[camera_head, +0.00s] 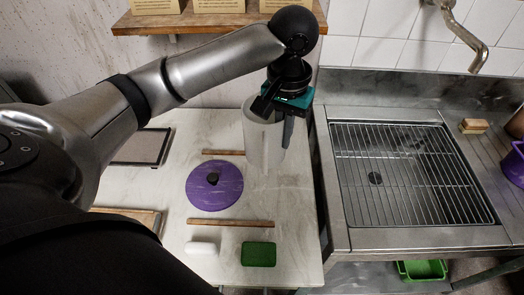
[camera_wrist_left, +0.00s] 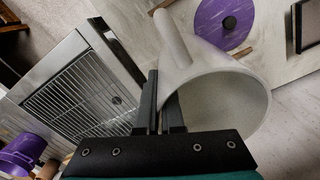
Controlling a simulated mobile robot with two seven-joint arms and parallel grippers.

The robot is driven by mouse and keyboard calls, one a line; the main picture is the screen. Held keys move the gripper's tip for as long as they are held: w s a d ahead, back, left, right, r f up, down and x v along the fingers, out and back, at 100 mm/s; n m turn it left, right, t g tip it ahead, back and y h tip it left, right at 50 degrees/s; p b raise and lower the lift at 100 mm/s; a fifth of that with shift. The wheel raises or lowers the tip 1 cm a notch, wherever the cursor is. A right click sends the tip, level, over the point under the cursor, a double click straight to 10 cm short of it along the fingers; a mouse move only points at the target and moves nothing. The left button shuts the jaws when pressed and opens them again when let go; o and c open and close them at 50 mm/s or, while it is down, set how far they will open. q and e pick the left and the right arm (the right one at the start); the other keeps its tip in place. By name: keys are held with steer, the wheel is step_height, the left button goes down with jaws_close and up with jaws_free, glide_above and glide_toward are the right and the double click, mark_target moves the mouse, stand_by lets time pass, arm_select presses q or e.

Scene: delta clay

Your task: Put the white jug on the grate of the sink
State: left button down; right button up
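The white jug (camera_head: 258,142) stands upright at the right side of the pale worktop. In the left wrist view its wide open mouth and handle (camera_wrist_left: 173,42) show close up. My left gripper (camera_head: 288,128) comes down from above at the jug's right rim. In the left wrist view its two dark fingers (camera_wrist_left: 161,105) are close together at the rim near the handle, seemingly shut on it; the contact itself is partly hidden. The sink's metal grate (camera_head: 405,185) lies to the right, empty. It also shows in the left wrist view (camera_wrist_left: 85,95). My right gripper is out of view.
A purple lid (camera_head: 214,186), wooden strips (camera_head: 230,223), a white piece (camera_head: 201,248) and a green sponge (camera_head: 258,254) lie on the worktop. A brush (camera_head: 473,126) and purple pot (camera_head: 515,165) are right of the sink. A faucet (camera_head: 478,57) overhangs its back.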

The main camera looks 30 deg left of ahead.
arm_select(q)
step_height(320, 180, down, 19)
steer(key=b, duration=0.4)
steer(key=shift+s+r, duration=0.1)
steer(key=shift+f, duration=0.3)
steer(key=c, duration=1.4)
jaws_free()
steer(key=shift+f, duration=0.1)
steer(key=shift+c, duration=0.2)
steer(key=o, duration=0.4)
